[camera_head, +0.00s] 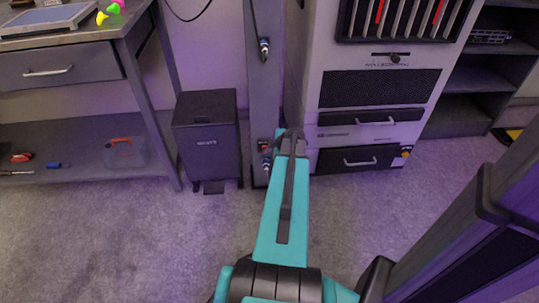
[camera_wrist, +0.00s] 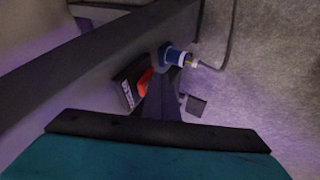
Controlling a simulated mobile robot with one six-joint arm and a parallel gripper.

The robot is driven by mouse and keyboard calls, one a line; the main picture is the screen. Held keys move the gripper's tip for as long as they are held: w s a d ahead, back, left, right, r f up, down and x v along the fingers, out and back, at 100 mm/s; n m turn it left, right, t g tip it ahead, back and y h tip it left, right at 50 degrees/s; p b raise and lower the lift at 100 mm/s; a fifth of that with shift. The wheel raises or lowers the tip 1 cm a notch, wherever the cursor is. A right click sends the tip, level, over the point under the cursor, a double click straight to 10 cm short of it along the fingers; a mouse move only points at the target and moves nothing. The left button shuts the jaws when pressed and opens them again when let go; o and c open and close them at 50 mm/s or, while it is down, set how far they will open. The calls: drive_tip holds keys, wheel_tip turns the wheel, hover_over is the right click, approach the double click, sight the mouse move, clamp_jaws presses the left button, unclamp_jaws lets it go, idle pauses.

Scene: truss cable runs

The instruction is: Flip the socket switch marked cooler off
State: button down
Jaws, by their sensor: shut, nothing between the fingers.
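A red switch (camera_wrist: 146,80) shows on a socket unit low on the grey post in the wrist view. A dark plate with small pale lettering (camera_wrist: 127,95) sits beside it; I cannot read the marking. A blue plug (camera_wrist: 176,56) with a grey cable sits just beyond the switch. My gripper (camera_wrist: 161,82) is shut and empty. Its dark tips are right beside the red switch and hide part of it; I cannot tell whether they touch. In the head view the low socket (camera_head: 265,146) is partly behind my arm's end, and the switch position is unclear.
A dark bin (camera_head: 207,138) stands left of the post. A tall grey cabinet (camera_head: 310,95) with drawers stands close on the right. A workbench (camera_head: 60,75) is at far left. The carpet in front is clear.

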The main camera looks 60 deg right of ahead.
drive_tip(key=shift+r, duration=0.3)
drive_tip(key=shift+r, duration=0.5)
drive_tip(key=shift+w, duration=0.1)
drive_tip(key=shift+r, duration=0.1)
drive_tip(key=s+a+r+p, duration=0.1)
drive_tip(key=s+a+r, duration=0.4)
drive_tip(key=s+r, duration=0.3)
drive_tip(key=shift+s+r, duration=0.15)
drive_tip(key=shift+r, duration=0.1)
idle(0.7)
